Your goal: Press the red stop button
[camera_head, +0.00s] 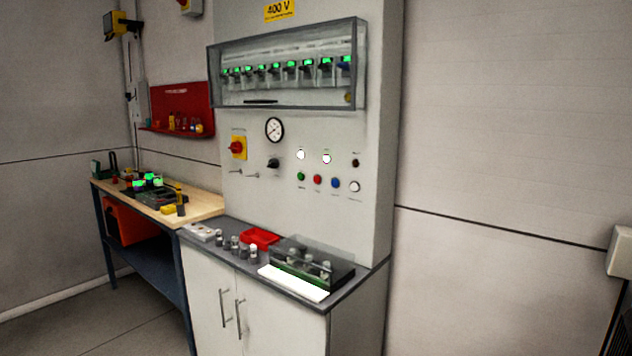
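A small round red button (317,180) sits on the front of the light grey control panel (340,225), in a row between a green button (301,177) and a blue button (336,183). A white button (354,186) ends the row on the right. Two lit white lamps (326,158) and a dark one (355,163) are above the row. The labels are too small to read. A larger red rotary switch on a yellow plate (238,147) is on the panel's left side. Neither of my grippers is in view.
A cabinet with a dark counter (346,284) stands below the panel, bearing a red tray (261,238), a clear-covered box (312,262) and small parts. A wooden-topped workbench (203,206) stands to the left. The floor (95,318) in front of the bench is clear.

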